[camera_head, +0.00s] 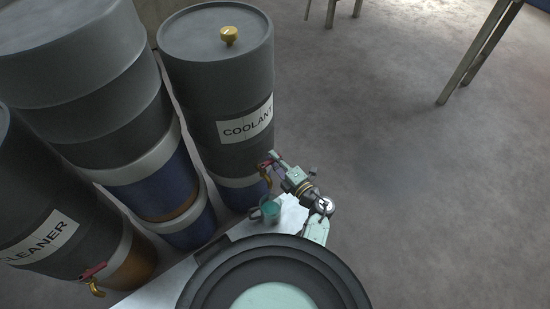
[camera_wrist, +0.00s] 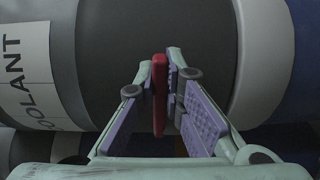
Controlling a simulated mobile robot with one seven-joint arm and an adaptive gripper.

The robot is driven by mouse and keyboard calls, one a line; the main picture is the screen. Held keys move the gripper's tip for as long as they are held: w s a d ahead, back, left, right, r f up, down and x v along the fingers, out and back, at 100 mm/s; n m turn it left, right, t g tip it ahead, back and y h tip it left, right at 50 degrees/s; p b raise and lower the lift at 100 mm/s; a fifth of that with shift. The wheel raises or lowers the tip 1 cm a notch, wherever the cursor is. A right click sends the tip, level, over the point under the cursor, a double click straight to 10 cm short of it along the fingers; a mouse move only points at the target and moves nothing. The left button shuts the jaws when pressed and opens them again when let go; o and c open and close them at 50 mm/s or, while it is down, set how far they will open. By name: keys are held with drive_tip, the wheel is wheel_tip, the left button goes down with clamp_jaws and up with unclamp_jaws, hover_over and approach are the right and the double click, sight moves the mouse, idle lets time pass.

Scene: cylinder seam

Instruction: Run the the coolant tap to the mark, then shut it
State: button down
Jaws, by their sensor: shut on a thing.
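The dark grey coolant drum (camera_head: 219,95) has a white COOLANT label (camera_head: 246,122), which also shows at the left of the wrist view (camera_wrist: 25,60). Its tap has a brass spout (camera_head: 264,173) low on the drum's front. My gripper (camera_head: 275,163) is at this tap. In the wrist view my gripper (camera_wrist: 162,85) is shut on the red tap lever (camera_wrist: 160,100), which stands between the two fingers. A teal cup (camera_head: 270,211) stands below the spout. Its mark and liquid level are too small to make out, and I cannot tell whether coolant is flowing.
The cup stands on a pale surface (camera_head: 180,285). A cleaner drum (camera_head: 45,225) with its own red-handled tap (camera_head: 94,272) is at the left. More stacked drums (camera_head: 85,70) stand behind it. Open floor (camera_head: 430,200) lies to the right, with furniture legs (camera_head: 475,55) at the back.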

drive_tip(key=shift+s, duration=0.1)
idle(0.4)
drive_tip(key=shift+s+d+m+t+h+p, duration=0.15)
drive_tip(key=shift+s+m+t+h+p, duration=0.2)
drive_tip(key=shift+m+t+h, duration=0.45)
drive_tip(key=m+h, duration=0.1)
drive_tip(key=h, duration=0.2)
drive_tip(key=m+t+h+b, duration=0.1)
drive_tip(key=shift+s+d+m, duration=0.3)
drive_tip(key=shift+s, duration=0.1)
drive_tip(key=c, duration=1.7)
unclamp_jaws()
